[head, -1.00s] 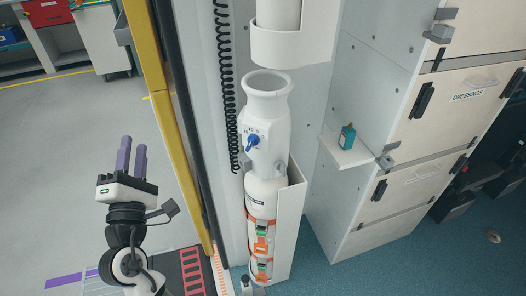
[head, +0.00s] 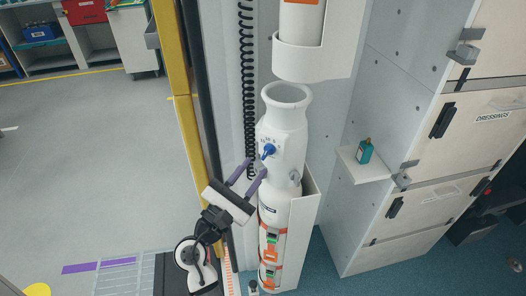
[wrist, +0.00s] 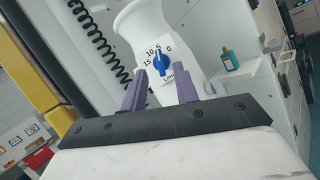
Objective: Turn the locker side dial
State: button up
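The dial is a blue knob (head: 268,151) on the side of a white cylinder unit (head: 287,125) that stands in a white holder. In the wrist view the blue dial (wrist: 161,64) sits on a white plate marked 0, 5, 10 and 15. My gripper (head: 254,176) has two purple fingers, set apart, just left of and below the dial. In the wrist view the gripper (wrist: 165,88) is open, its fingers on either side of and below the dial. Nothing is between the fingertips, and they look apart from the dial.
A black coiled cord (head: 246,80) hangs left of the cylinder. A yellow post (head: 176,90) stands further left. A small shelf (head: 362,168) with a teal bottle (head: 365,151) juts from the locker on the right. Grey floor is open at left.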

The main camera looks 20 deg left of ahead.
aim_at(265, 156)
jog(key=p+x, duration=0.1)
jog(key=x, duration=0.4)
jog(key=shift+s, duration=0.1)
jog(key=c, duration=0.6)
jog(key=m+h, duration=0.1)
jog(key=m, duration=0.1)
jog(key=m+g+b, duration=0.1)
jog(key=m, duration=0.2)
jog(key=shift+h, duration=0.4)
jog(key=m+g+h, duration=0.1)
jog(key=m+g, duration=0.1)
jog(key=m, duration=0.3)
jog(key=shift+m+g, duration=0.3)
